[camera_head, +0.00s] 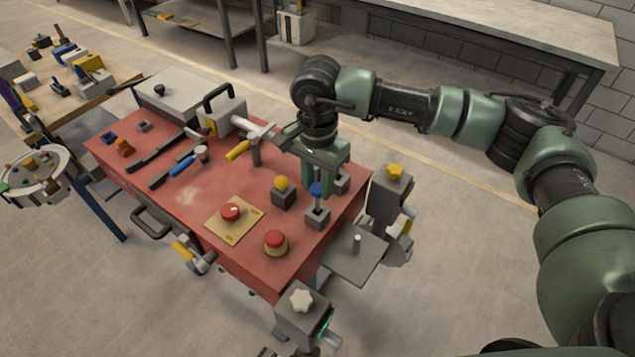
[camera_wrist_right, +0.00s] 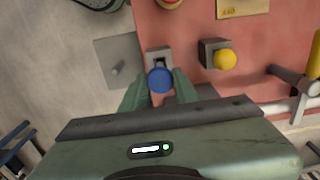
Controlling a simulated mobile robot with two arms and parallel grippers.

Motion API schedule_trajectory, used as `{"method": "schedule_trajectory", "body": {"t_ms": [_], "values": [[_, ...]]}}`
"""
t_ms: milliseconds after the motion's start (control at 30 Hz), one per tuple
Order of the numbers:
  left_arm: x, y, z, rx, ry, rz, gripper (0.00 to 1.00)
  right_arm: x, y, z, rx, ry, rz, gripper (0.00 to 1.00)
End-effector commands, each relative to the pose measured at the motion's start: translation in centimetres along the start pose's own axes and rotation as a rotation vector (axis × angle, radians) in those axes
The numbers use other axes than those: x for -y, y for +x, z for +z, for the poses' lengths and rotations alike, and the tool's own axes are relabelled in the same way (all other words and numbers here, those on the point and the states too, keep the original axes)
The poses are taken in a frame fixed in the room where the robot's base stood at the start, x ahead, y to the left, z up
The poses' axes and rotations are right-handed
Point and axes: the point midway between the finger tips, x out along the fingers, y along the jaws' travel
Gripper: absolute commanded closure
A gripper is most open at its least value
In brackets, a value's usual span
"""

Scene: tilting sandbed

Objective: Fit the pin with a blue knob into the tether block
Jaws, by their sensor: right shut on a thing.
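The blue-knobbed pin (camera_head: 316,188) is between the fingers of my right gripper (camera_head: 318,178), which is shut on it. In the right wrist view the blue knob (camera_wrist_right: 160,79) lies between the two green fingertips (camera_wrist_right: 160,90). A small grey block (camera_head: 317,216), which I take for the tether block, stands on the red tabletop right under the pin; it also shows just beyond the knob in the wrist view (camera_wrist_right: 158,54). The pin's shank points down at the block's top. I cannot tell whether its tip is in the hole. My left gripper is out of view.
A yellow-knobbed pin stands in a dark block (camera_head: 283,200) close on the left. A metal bar with a yellow grip (camera_head: 238,151) lies behind. A grey side plate (camera_head: 352,256) juts from the red table (camera_head: 190,205).

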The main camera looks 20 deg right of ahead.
Motion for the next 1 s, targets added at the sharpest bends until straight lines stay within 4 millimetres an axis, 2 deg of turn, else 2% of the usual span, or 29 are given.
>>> {"method": "schedule_trajectory", "body": {"t_ms": [1000], "values": [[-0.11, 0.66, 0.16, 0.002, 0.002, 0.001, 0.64, 0.02, -0.08, 0.04, 0.000, 0.000, -0.001, 1.00]]}}
